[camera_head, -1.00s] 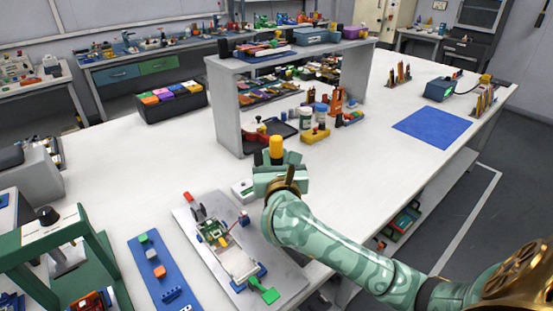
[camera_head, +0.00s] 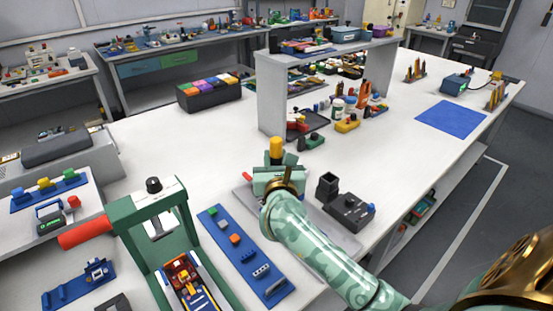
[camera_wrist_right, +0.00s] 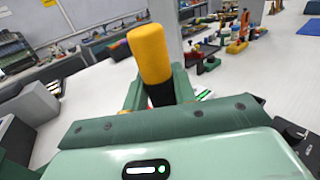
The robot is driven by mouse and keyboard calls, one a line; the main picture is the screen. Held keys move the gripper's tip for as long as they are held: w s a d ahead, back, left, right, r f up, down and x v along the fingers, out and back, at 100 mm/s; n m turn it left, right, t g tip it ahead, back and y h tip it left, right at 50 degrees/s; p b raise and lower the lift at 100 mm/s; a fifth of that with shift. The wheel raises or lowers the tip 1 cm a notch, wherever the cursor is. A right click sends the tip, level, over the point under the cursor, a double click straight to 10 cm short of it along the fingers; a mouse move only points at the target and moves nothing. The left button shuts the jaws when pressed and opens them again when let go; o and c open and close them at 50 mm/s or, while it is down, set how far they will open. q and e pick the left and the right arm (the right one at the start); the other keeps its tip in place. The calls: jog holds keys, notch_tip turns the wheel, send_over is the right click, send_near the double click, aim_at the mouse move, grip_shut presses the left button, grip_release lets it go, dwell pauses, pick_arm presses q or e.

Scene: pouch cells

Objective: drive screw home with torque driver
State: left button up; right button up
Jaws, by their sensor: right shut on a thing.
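My right gripper (camera_head: 277,172) is shut on the torque driver, whose yellow handle (camera_head: 276,147) stands upright above the fingers. In the right wrist view the yellow handle (camera_wrist_right: 150,54) and its dark lower part show between the green fingers (camera_wrist_right: 158,90). The driver's tip is hidden. The gripper appears over the far part of a light grey plate (camera_head: 340,241). My arm hides most of this plate and what sits on it. A red piece (camera_head: 248,177) shows at its far left edge. I cannot make out a screw. My left gripper is not in view.
A dark box with a black square cup (camera_head: 349,210) stands right of my arm. A blue strip with small blocks (camera_head: 245,257) and a green press frame with a red handle (camera_head: 85,233) stand left. A grey shelf (camera_head: 270,95) rises behind. The white table is clear between.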

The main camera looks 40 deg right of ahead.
jog(key=shift+w+a+r, duration=0.1)
jog(key=shift+a, duration=0.05)
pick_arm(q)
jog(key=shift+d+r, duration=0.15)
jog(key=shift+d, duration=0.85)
pick_arm(e)
notch_tip(320, 180, down, 6)
jog(key=b, duration=0.4)
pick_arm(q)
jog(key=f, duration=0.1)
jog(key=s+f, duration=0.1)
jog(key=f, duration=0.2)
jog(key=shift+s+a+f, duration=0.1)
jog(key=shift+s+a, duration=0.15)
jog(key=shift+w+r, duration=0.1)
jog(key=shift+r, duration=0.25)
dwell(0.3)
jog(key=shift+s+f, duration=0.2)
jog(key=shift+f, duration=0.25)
pick_arm(e)
jog(key=shift+f, duration=0.85)
dwell(0.6)
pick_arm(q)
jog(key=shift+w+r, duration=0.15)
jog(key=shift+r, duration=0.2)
pick_arm(e)
jog(key=shift+f, duration=0.35)
dwell(0.9)
